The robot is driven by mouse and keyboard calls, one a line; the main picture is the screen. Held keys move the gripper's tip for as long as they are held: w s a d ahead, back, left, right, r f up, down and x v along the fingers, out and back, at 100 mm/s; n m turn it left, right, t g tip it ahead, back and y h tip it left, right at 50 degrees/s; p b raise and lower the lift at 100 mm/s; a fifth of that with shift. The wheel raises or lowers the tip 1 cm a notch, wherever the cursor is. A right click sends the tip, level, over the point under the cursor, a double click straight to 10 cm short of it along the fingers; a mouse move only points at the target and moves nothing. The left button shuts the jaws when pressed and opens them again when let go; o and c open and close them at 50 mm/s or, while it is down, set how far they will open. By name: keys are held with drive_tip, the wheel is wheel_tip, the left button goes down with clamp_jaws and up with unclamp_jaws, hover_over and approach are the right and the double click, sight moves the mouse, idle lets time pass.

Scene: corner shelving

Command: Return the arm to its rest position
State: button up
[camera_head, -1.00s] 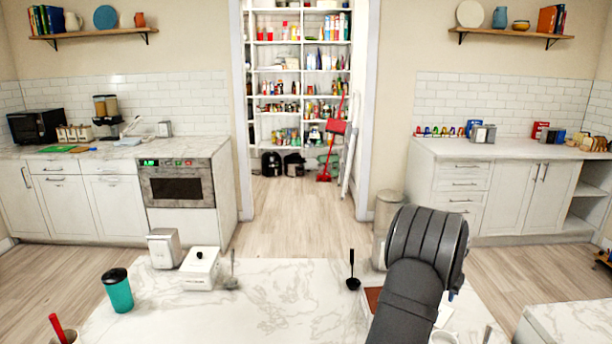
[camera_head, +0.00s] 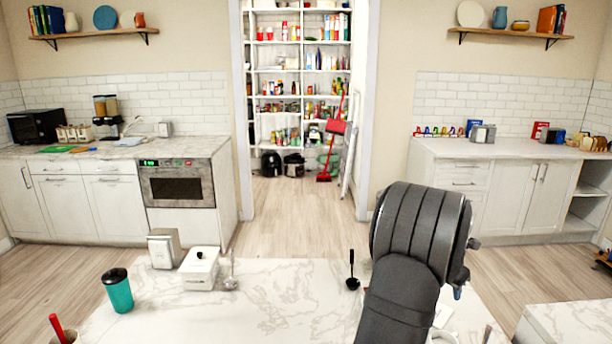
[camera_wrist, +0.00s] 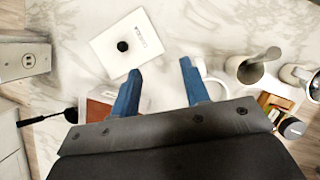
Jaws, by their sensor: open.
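My arm (camera_head: 402,300) rises from the lower right of the head view, over the marble counter (camera_head: 270,310).
Mugs (camera_wrist: 250,68) and a brown item (camera_wrist: 98,108) lie near the fingers. The counter's middle is clear.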

drive_tip(key=w+a+r+m+g, duration=0.1)
drive_tip(key=a+m, duration=0.4)
drive_tip(key=a, duration=0.5)
wheel_tip(320, 180, up, 2)
drive_tip(key=shift+w+a+r+m+g+h, duration=0.2)
drive_tip(key=shift+w+a+m+g+h, duration=0.1)
drive_tip(key=shift+a+g+h, duration=0.15)
